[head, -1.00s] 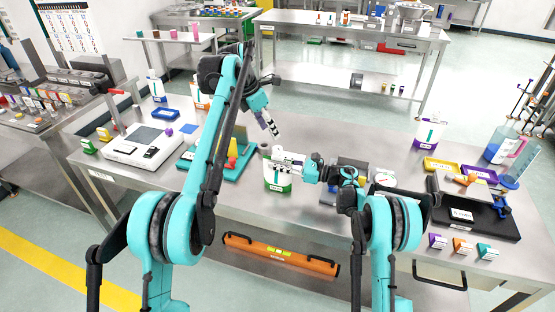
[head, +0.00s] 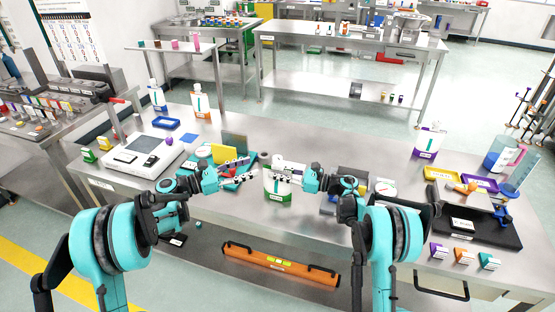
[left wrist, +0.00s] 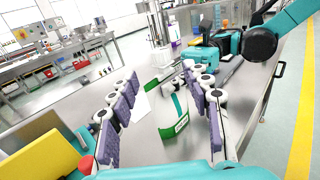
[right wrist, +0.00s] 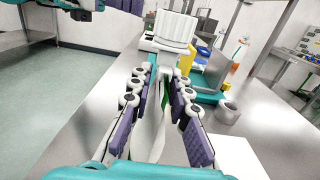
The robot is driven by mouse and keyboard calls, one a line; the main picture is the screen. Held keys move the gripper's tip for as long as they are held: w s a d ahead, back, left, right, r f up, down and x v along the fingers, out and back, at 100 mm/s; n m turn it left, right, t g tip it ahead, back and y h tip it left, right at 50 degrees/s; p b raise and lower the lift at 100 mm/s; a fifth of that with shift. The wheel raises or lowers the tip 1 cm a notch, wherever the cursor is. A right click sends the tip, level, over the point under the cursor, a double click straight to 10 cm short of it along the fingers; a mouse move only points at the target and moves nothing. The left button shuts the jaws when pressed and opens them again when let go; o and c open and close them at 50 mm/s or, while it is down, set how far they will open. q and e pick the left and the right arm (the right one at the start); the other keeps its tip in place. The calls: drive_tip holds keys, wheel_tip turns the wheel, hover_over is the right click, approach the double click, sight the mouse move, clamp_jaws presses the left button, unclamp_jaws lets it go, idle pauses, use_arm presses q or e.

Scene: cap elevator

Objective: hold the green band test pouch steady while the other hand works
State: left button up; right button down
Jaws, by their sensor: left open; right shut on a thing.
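The green band test pouch (head: 278,193) stands upright near the front middle of the bench, white with a green lower band. My right gripper (head: 288,168) is shut on its upper part from the right. The right wrist view shows the pouch (right wrist: 152,125) edge-on between the fingers. My left gripper (head: 250,174) is open and level, just left of the pouch and pointing at it. In the left wrist view the pouch (left wrist: 173,118) shows between the spread fingers, ahead of them. Fingers hide part of the pouch's top.
A teal stand with a yellow block (head: 226,154) is close behind my left gripper. A scale (head: 140,150) is at left. A purple-band pouch (head: 428,142), a yellow tray (head: 437,174) and a black tray (head: 462,224) are at right. The bench's front edge is close.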

sight(278, 157)
use_arm(q)
drive_tip(key=x, duration=1.1)
drive_tip(key=shift+d+f, duration=0.1)
drive_tip(key=shift+d, duration=0.15)
clamp_jaws()
